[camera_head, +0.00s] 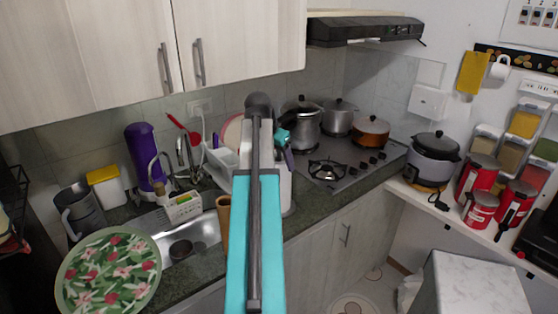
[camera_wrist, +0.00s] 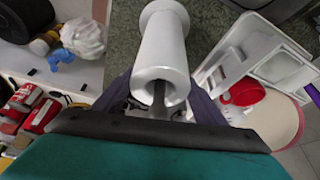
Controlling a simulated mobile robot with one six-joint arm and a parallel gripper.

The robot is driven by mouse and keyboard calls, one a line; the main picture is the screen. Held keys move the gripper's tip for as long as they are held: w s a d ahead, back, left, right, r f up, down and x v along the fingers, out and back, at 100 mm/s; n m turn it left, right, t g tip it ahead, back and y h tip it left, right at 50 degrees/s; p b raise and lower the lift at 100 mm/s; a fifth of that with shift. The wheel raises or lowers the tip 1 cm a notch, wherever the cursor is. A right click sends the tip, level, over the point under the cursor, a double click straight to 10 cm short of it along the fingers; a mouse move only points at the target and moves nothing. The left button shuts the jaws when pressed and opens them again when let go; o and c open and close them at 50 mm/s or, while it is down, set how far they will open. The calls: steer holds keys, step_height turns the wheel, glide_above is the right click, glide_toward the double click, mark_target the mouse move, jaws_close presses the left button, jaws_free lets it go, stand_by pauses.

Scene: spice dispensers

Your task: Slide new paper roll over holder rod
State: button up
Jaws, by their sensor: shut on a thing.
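A white, spool-shaped roll (camera_wrist: 163,45) with flared ends and a hole in its near end is in the middle of the wrist view. My gripper (camera_wrist: 160,98) has its dark fingers on either side of the roll's near end and is shut on it. A dark, bar-like piece (camera_wrist: 158,96) shows in the hole; I cannot tell whether it is the holder rod. In the head view my own arm hides most of the gripper and the roll. A brown tube (camera_head: 223,214) stands on the counter just left of my arm.
A sink (camera_head: 190,242) and a floral plate (camera_head: 108,270) are at the left. A dish rack (camera_wrist: 265,60) is close on the right in the wrist view. Pots (camera_head: 303,118) and a stove (camera_head: 345,168) stand behind. Red canisters (camera_head: 480,207) are at the right.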

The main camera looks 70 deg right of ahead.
steer(key=o, duration=1.5)
steer(key=b+v, duration=0.3)
steer(key=v, duration=1.1)
steer(key=shift+f, duration=0.1)
